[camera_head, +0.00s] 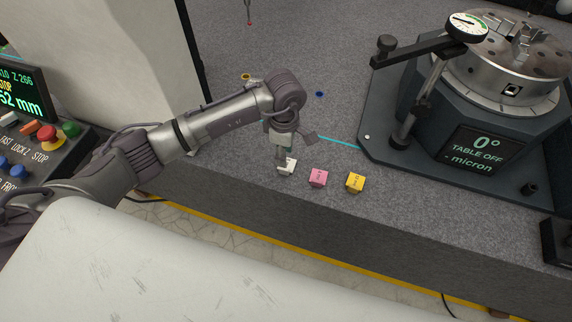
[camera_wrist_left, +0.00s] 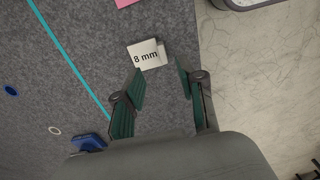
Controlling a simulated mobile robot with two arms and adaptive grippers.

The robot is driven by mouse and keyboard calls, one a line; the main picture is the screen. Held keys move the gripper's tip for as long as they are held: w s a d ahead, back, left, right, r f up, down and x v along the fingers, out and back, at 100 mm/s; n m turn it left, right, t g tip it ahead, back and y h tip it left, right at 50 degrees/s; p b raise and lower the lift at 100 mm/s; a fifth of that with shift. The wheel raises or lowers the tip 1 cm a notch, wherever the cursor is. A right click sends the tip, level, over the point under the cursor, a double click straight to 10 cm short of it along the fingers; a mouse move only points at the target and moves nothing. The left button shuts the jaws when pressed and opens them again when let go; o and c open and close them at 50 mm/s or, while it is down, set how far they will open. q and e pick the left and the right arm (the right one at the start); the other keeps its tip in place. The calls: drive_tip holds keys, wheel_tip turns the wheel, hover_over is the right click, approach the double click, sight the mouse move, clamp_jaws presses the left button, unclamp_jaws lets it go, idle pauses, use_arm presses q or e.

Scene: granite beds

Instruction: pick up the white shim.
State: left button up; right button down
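My right gripper is not in view.
A pink block (camera_head: 318,177) and a yellow block (camera_head: 355,182) stand to the right. A rotary table (camera_head: 485,110) with a dial gauge (camera_head: 467,27) fills the right side. A control panel (camera_head: 40,140) is at left. The bed behind the blocks is mostly clear.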

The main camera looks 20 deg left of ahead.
sight(284, 169)
use_arm(q)
drive_tip(key=shift+s+f+p, duration=0.2)
drive_tip(key=shift+f+p, duration=0.45)
drive_tip(key=shift+f, duration=2.65)
clamp_jaws()
